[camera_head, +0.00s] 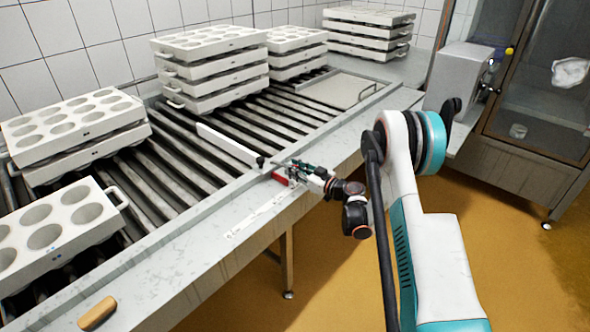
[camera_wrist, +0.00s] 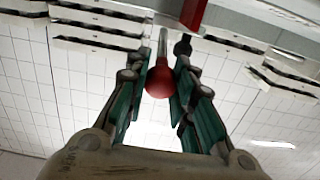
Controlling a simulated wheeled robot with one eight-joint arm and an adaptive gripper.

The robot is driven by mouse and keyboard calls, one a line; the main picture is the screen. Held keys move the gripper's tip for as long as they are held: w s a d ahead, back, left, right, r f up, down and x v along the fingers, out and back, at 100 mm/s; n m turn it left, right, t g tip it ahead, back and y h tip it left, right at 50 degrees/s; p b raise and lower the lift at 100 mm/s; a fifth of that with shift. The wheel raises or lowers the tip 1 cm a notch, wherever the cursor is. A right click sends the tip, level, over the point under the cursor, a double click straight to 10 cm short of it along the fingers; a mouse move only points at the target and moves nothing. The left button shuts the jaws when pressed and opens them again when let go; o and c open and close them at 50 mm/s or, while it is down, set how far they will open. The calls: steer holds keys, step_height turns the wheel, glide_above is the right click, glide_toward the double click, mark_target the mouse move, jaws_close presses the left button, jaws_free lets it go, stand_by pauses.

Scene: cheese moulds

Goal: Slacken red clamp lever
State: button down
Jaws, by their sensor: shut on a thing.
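The red clamp (camera_head: 281,178) sits on the near edge of the roller conveyor, at the foot of a white guide bar (camera_head: 229,144). My gripper (camera_head: 296,170) reaches it from the right. In the wrist view the lever is a metal rod with a round red knob (camera_wrist: 159,80), and the knob lies between the two green fingers of my gripper (camera_wrist: 160,88). The fingers are shut on the knob. The red clamp body (camera_wrist: 181,12) shows at the top of the wrist view. In the head view my gripper hides most of the lever.
Stacks of white mould trays (camera_head: 212,68) stand on the rollers at the back, and more trays (camera_head: 75,130) stand at the left. A wooden-coloured block (camera_head: 97,313) lies on the steel ledge at the front. The ledge between block and clamp is mostly clear.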

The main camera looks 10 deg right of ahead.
mark_target(279, 163)
steer(key=shift+w+a+r+g+h+p, duration=0.15)
steer(key=shift+r+g+h+p, duration=0.2)
steer(key=shift+r+p, duration=0.5)
steer(key=w+r+g+h+p, duration=0.1)
steer(key=p, duration=0.1)
steer(key=w+a+r+g+h+p, duration=0.1)
steer(key=r+g+p, duration=0.1)
steer(key=w+a+r+g+h+p, duration=0.1)
steer(key=r+g+p, duration=0.1)
steer(key=shift+r+h, duration=0.1)
steer(key=shift+h, duration=0.25)
steer(key=shift+w+a+r+g+h+p, duration=0.35)
steer(key=shift+w+g, duration=0.1)
steer(key=shift+g, duration=0.15)
steer(key=shift+w+a+r+g+h+p, duration=0.2)
steer(key=shift+w+a+g+h+p, duration=0.15)
steer(key=shift+w+g, duration=0.15)
steer(key=shift+w+a+r, duration=0.2)
steer(key=shift+w+a, duration=0.2)
steer(key=shift+w, duration=0.05)
steer(key=shift+r, duration=0.1)
steer(key=c, duration=1.4)
jaws_free()
steer(key=shift+a, duration=0.2)
steer(key=shift+o, duration=0.2)
steer(key=shift+d, duration=0.15)
